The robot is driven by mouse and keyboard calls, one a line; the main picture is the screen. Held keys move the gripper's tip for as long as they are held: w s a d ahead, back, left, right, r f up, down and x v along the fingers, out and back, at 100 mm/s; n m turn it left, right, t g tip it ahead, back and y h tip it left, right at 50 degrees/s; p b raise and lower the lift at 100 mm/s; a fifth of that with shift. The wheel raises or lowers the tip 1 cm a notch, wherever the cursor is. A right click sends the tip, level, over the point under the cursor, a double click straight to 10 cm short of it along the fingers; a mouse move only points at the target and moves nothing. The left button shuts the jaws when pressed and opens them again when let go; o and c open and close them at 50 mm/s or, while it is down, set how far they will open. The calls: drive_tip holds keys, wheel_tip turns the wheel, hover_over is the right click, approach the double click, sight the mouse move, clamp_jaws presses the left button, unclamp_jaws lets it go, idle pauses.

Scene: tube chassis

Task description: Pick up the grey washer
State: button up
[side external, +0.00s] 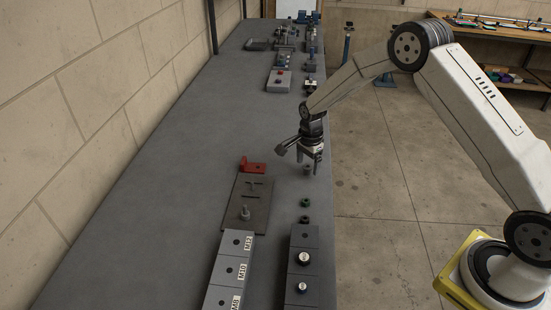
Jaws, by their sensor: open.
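A small grey-brown ring-like piece (307,171) lies on the grey bench at its right side. It may be the grey washer, but it is too small to be sure. My gripper (308,163) points down with its fingers apart, right over this piece. Nothing shows held between the fingers. The fingers partly cover the piece, and I cannot tell how much height is left between them and it.
A flat plate (262,190) with an upright bolt (245,212) and a red bracket (253,167) are to the left. Labelled blocks (229,269) and a dark tray (304,240) stand in front.

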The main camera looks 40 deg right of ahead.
clamp_jaws()
idle(0.3)
drive_tip(key=shift+r, duration=0.15)
drive_tip(key=shift+r, duration=0.55)
wheel_tip(320, 180, up, 2)
drive_tip(key=shift+r, duration=0.1)
drive_tip(key=s+a+r, duration=0.1)
drive_tip(key=s+r, duration=0.9)
drive_tip(key=s, duration=0.4)
drive_tip(key=shift+a, duration=0.15)
